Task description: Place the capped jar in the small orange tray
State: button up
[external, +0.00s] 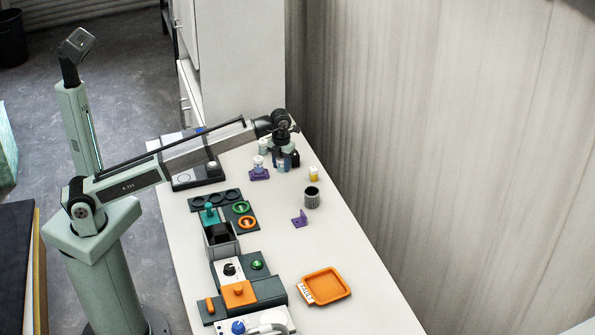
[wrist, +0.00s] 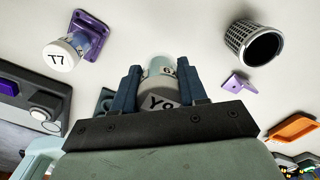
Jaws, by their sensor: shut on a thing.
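My gripper (wrist: 161,88) is shut on a pale jar (wrist: 158,67), whose near end is marked "Y9"; more lettering shows on its side. The fingers stand on both sides of it and the gripper body hides its lower part in the wrist view. In the external view my gripper (external: 285,162) is at the far end of the table, with the jar partly hidden between its fingers. The small orange tray (external: 347,292) lies empty near the table's front right, well away from my gripper. Its corner shows at the right of the wrist view (wrist: 290,132).
A jar marked "T7" (wrist: 62,54) sits at a purple holder (external: 260,175). Dark stations with an open tank (external: 220,241) line the left side. The right table strip is mostly clear.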

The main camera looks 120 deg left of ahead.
jog(key=shift+w+d+r, duration=0.1)
jog(key=shift+d+r, duration=0.05)
jog(key=shift+r, duration=0.1)
jog(key=w+d+m, duration=0.2)
jog(key=w+d, duration=0.7)
jog(key=d, duration=0.4)
jog(key=w+d+m, duration=0.2)
jog(key=w+d, duration=0.7)
jog(key=d, duration=0.3)
jog(key=w+d+m, duration=0.2)
jog(key=w+d, duration=0.7)
jog(key=d, duration=0.4)
jog(key=n, duration=0.6)
send_over(322, 289)
jog(key=shift+d+f, duration=0.1)
jog(key=shift+f, duration=4.55)
jog(key=shift+f, duration=0.1)
jog(key=o, duration=1.1)
